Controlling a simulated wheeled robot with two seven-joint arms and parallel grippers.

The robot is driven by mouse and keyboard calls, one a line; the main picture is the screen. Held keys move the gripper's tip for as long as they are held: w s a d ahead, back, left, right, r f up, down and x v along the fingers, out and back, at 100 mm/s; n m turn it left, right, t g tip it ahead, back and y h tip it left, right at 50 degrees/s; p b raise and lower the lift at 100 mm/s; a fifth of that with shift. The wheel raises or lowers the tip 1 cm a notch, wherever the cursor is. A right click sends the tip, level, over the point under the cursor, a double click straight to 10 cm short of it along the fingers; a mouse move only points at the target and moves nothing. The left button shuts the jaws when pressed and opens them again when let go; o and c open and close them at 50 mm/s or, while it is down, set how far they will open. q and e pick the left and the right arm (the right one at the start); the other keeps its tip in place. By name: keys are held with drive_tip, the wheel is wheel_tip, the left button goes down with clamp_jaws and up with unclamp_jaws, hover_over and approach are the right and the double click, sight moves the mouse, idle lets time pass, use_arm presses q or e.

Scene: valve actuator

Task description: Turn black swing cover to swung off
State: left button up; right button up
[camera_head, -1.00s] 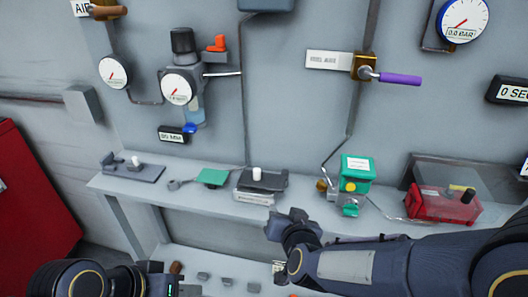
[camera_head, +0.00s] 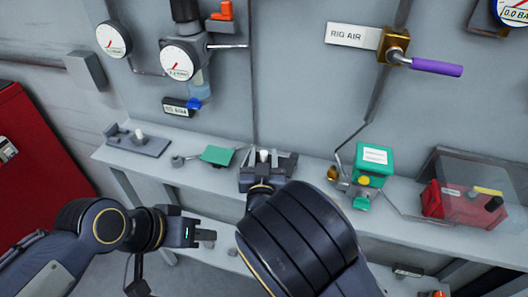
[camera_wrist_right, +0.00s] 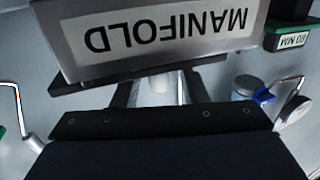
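A dark plate, which I take for the black swing cover (camera_head: 284,161), sits on top of the manifold block (camera_head: 250,184) on the shelf. A white peg (camera_head: 264,155) stands beside it. My right gripper (camera_head: 263,172) is at this block, its arm hiding the block's front. In the right wrist view my right gripper (camera_wrist_right: 160,88) has its two dark fingers apart, with a pale peg (camera_wrist_right: 158,92) between them. The block's MANIFOLD label (camera_wrist_right: 165,32) is upside down there. Whether a finger touches the cover is unclear. My left gripper (camera_head: 207,238) hangs below the shelf's front edge, its opening unclear.
On the shelf (camera_head: 205,178) stand a grey fixture (camera_head: 140,143) and a green plate (camera_head: 217,155) to the left, with a green valve box (camera_head: 372,162) and red box (camera_head: 458,205) to the right. Gauges and a purple-handled valve (camera_head: 436,67) are on the wall above.

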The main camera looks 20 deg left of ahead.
drive_tip(key=shift+w+a, duration=0.1)
drive_tip(key=shift+w, duration=0.25)
clamp_jaws()
